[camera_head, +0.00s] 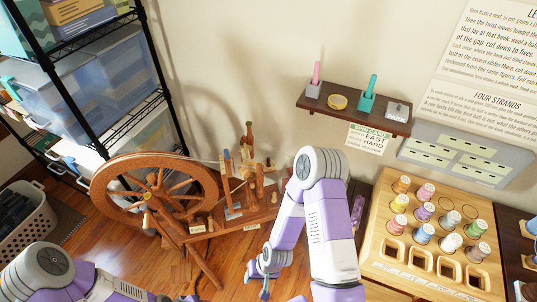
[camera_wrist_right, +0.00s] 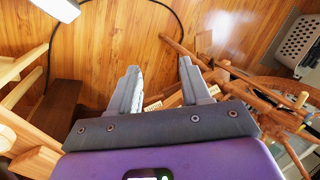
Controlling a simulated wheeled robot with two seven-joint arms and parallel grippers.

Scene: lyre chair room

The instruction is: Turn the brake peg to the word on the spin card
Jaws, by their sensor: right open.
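The spinning wheel (camera_head: 150,195) stands on the wood floor, its wooden pegs and upright parts (camera_head: 240,170) at its right end. Small paper labels (camera_head: 251,227) are on its base. I cannot tell which peg is the brake peg. The spin card (camera_head: 368,138) hangs below the wall shelf; its larger words look like FAST and HARD. My right gripper (camera_head: 265,285) is low, in front of and right of the wheel. In the right wrist view (camera_wrist_right: 160,66) its fingers are apart and empty, with wheel parts beyond them. My left gripper is outside the views.
A wooden rack (camera_head: 377,250) of thread spools stands at right. The wall shelf (camera_head: 350,108) holds small items, including a PARK piece (camera_head: 397,112). A wire shelving unit (camera_head: 110,145) with bins stands at left, near a white basket (camera_head: 32,225). Floor shows around the wheel.

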